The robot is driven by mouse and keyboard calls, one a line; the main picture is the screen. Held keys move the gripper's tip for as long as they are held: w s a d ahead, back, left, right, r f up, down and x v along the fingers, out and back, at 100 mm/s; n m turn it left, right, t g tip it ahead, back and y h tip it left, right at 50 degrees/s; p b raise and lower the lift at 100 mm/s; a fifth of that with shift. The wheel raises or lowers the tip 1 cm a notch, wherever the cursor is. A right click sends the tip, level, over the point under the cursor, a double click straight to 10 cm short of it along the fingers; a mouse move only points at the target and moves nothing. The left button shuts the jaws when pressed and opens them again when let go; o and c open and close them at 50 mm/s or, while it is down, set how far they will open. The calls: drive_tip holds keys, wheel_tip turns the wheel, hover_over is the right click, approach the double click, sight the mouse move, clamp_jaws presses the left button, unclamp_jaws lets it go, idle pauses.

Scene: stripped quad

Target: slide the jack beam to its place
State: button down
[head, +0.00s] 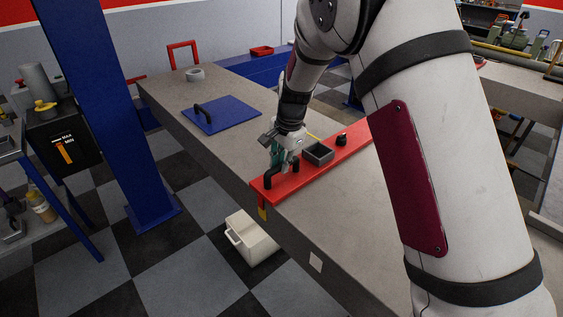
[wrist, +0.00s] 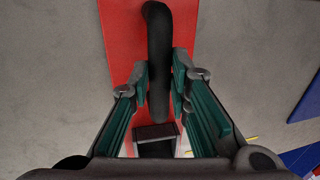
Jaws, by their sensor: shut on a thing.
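The jack beam is a long red bar (head: 341,146) lying across the grey bench top, its near left end close to the bench edge. A black handle (head: 269,178) stands near that end, and a dark open box (head: 318,153) and a black knob (head: 341,139) sit farther along it. My gripper (head: 283,160) is down at the handle. In the wrist view my gripper (wrist: 161,88) has its green-padded fingers on both sides of the black handle (wrist: 158,40), shut on it. The red bar (wrist: 122,45) shows beneath. My arm hides the beam's far right end.
A blue plate with a black handle (head: 222,114) lies on the bench (head: 190,92) behind the beam, with a grey ring (head: 195,74) farther back. A blue post (head: 105,110) stands left of the bench. A white bin (head: 250,240) is on the floor below.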

drive_tip(key=c, duration=1.5)
unclamp_jaws()
drive_tip(key=shift+r, duration=0.15)
drive_tip(key=r, duration=0.4)
drive_tip(key=s+d+r, duration=0.1)
drive_tip(key=r, duration=0.2)
drive_tip(key=s+r, duration=0.1)
drive_tip(key=r, duration=0.3)
drive_tip(key=shift+d+r, duration=0.2)
drive_tip(key=shift+r, duration=0.1)
